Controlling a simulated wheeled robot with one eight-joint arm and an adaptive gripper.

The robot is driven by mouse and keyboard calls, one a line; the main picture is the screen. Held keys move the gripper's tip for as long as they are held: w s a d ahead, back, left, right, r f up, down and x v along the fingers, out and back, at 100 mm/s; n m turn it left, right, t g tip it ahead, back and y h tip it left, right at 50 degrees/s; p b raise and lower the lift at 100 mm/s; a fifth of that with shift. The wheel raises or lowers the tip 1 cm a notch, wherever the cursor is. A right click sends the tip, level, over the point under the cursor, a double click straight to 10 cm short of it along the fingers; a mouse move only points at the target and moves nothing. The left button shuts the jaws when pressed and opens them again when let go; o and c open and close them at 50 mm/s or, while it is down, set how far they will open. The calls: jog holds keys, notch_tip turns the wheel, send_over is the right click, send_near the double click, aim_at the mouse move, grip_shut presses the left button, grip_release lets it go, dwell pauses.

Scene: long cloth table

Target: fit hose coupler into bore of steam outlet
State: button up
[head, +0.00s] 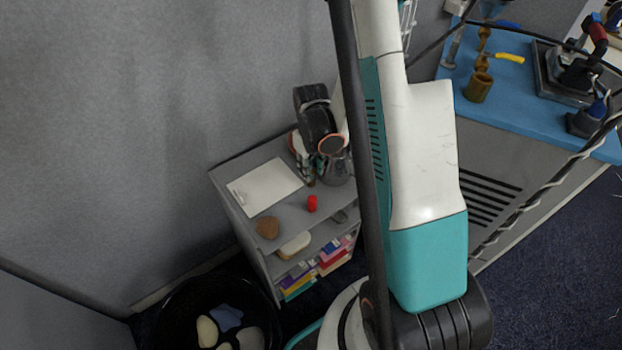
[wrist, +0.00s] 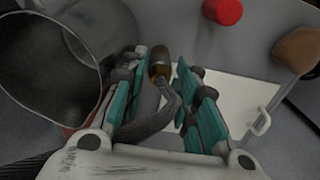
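The hose coupler (wrist: 160,66), a small brass piece with a dark end on a grey ribbed hose (wrist: 151,122), lies between my fingers in the wrist view. My gripper (wrist: 161,57) is open, its teal fingers on either side of the coupler, with a visible gap to the right finger. In the head view my gripper (head: 306,170) is low over the grey cabinet top, beside a jug. The coupler is not clear there. A brass cup-like fitting (head: 478,88), possibly the steam outlet, stands on the blue table at the upper right; its bore is not clear.
The grey cabinet (head: 291,215) holds a white board (head: 264,186), a red cylinder (head: 312,203), a brown lump (head: 267,227) and the dark jug (wrist: 70,62), close to my left finger. The blue table (head: 520,112) also carries a yellow-handled tool (head: 509,57) and an iron-like device (head: 570,72).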

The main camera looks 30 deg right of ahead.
notch_tip(320, 180, down, 3)
jog(key=shift+r+b, duration=0.1)
jog(key=shift+b, duration=0.25)
jog(key=shift+r, duration=0.1)
jog(key=shift+c, duration=0.3)
grip_shut()
jog(key=shift+r, duration=0.1)
